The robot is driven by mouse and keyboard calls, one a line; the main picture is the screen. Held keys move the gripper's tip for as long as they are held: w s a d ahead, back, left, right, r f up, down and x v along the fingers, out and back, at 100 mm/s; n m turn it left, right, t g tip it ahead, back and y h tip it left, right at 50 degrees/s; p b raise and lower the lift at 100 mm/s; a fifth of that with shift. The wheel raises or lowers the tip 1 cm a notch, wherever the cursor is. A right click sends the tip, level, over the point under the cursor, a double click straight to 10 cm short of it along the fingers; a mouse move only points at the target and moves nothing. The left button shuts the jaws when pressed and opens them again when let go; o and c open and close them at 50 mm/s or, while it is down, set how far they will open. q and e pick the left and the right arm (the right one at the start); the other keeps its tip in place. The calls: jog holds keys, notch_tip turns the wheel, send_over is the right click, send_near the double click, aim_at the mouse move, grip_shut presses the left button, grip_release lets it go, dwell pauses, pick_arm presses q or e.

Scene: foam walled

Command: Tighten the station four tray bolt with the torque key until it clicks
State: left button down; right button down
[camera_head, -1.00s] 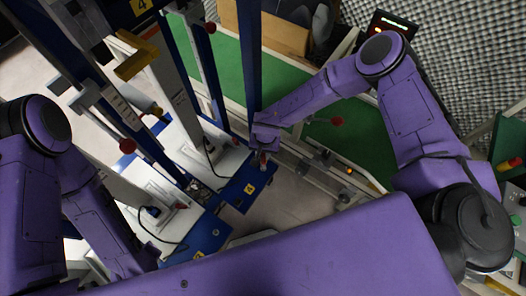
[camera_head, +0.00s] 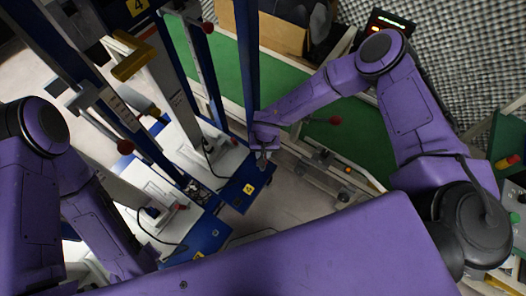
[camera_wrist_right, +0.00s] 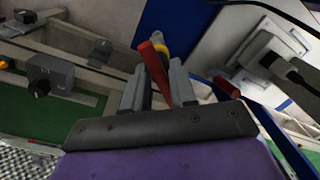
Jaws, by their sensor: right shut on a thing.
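My right gripper (camera_head: 263,160) is above the blue tray (camera_head: 232,195) that carries a yellow 4 label (camera_head: 249,189). In the right wrist view its two grey fingers (camera_wrist_right: 156,92) are shut on a red-handled tool (camera_wrist_right: 152,62), which looks like the torque key. A yellow ring (camera_wrist_right: 160,42) shows at the far end of the tool, over the blue surface. I cannot make out the bolt or whether the key sits on it. My left arm comes in at the left and its gripper is hidden.
A blue post with a 4 sign (camera_head: 138,5) and a yellow handle (camera_head: 136,62) stands at the upper left. A white panel (camera_head: 215,160) with a cable lies left of the gripper. A green surface (camera_head: 365,135) lies behind.

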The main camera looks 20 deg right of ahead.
jog(key=shift+a+f+b, duration=0.1)
jog(key=shift+f+b, duration=0.95)
jog(key=shift+f, duration=0.1)
dwell(0.8)
jog(key=m, duration=0.3)
jog(key=shift+a, duration=0.1)
jog(key=shift+m, duration=0.3)
jog(key=shift+a+m+b, duration=0.1)
jog(key=shift+m+b, duration=0.3)
jog(key=shift+m, duration=0.4)
jog(key=shift+w+m, duration=0.1)
jog(key=shift+m, duration=0.6)
jog(key=shift+n, duration=0.7)
jog(key=shift+r, duration=0.1)
